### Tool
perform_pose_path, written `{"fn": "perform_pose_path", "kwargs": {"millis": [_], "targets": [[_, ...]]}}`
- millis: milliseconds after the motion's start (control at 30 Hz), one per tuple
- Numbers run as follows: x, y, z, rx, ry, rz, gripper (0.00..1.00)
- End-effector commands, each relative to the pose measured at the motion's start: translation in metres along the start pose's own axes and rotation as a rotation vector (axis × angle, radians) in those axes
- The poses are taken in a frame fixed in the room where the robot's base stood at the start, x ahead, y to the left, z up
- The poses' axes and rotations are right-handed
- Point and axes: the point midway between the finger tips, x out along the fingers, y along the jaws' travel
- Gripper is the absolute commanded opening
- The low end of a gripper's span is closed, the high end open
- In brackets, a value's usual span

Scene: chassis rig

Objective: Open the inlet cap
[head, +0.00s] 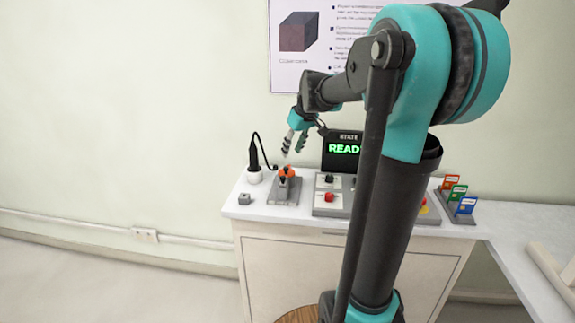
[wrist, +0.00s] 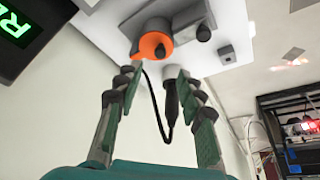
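The orange round cap (head: 287,172), which I take for the inlet cap, sits on a grey fixture (head: 284,190) on the white bench. In the wrist view the orange cap (wrist: 155,46) lies just beyond my fingertips, nearer the left finger, with its grey base behind it. My gripper (head: 293,147) hangs above the fixture, pointing down. In the wrist view my gripper (wrist: 152,75) has its two fingers spread apart with nothing between them. A gap seems to remain between the fingertips and the cap, though the left fingertip overlaps its edge in that view.
A black corded tool (head: 254,160) stands in a white holder left of the fixture, its cable close by. A small grey block (head: 244,199) lies in front. A control panel (head: 328,206) and a READY screen (head: 343,150) are to the right, then coloured cards (head: 455,194).

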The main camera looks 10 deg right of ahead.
Motion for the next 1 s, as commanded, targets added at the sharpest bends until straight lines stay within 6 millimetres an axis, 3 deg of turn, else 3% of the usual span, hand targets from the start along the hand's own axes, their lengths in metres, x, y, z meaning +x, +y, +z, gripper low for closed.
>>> {"fn": "perform_pose_path", "kwargs": {"millis": [200,400,867,1000], "targets": [[0.043,0.001,0.0,-0.001,0.0,0.001,0.38],[0.07,0.0,0.0,0.0,0.0,0.001,0.38],[0.081,0.0,0.0,0.0,0.0,0.001,0.38],[0.081,0.0,0.0,0.0,0.0,0.001,0.21]]}}
